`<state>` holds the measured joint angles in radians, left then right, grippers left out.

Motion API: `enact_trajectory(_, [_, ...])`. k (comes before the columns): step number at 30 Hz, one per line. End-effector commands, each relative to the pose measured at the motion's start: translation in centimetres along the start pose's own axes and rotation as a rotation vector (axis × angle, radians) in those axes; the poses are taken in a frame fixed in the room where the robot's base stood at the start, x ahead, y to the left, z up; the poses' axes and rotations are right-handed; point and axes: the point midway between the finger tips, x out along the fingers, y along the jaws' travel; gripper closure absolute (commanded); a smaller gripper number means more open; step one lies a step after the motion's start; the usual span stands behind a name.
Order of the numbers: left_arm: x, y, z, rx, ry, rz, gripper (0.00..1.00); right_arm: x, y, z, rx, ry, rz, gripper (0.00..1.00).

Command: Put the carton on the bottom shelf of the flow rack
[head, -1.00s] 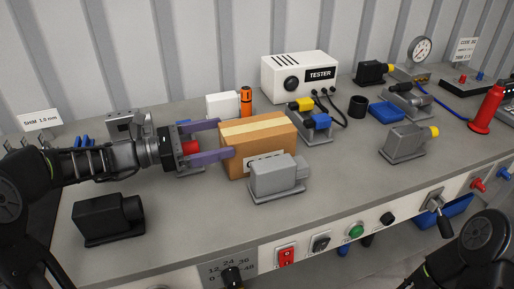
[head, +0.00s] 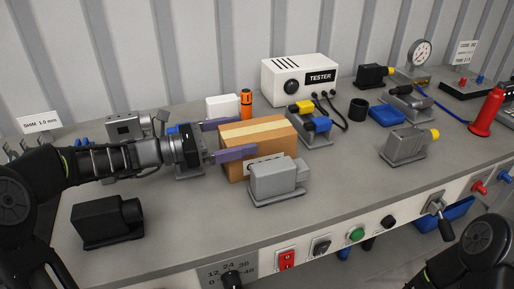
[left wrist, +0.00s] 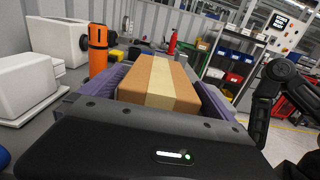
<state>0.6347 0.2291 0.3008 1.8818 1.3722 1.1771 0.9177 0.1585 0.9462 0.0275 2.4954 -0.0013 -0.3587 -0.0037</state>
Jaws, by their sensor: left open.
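The carton (head: 259,140), a brown box with a pale tape strip, stands on the grey workbench in the head view. My left gripper (head: 236,139) is open, with its two purple fingers reaching along either side of the carton's left end. In the left wrist view the carton (left wrist: 158,84) lies between the fingers, which are spread around it. I cannot tell whether they touch it. A grey motor unit (head: 278,180) stands close in front of the carton and hides part of its front. My right gripper is not in view. The flow rack cannot be made out for certain.
An orange bottle (head: 246,103) and a white box (head: 223,107) stand behind the carton. A white tester (head: 299,78) is at the back. A black motor (head: 106,221) stands at front left. A shelf rack with bins (left wrist: 230,65) shows in the left wrist view.

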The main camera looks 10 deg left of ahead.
Motion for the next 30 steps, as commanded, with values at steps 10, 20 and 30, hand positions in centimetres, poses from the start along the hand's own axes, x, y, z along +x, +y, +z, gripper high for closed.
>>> enact_trajectory(10, [2.7,0.0,0.1,0.001,0.0,0.0,0.0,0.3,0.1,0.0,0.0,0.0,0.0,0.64])
enact_trajectory(20, [2.6,0.0,0.1,0.001,0.0,-0.001,0.0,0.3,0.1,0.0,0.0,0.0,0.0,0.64])
enact_trajectory(30, [2.6,0.0,0.1,0.001,0.0,-0.001,0.16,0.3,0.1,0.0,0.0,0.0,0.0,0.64])
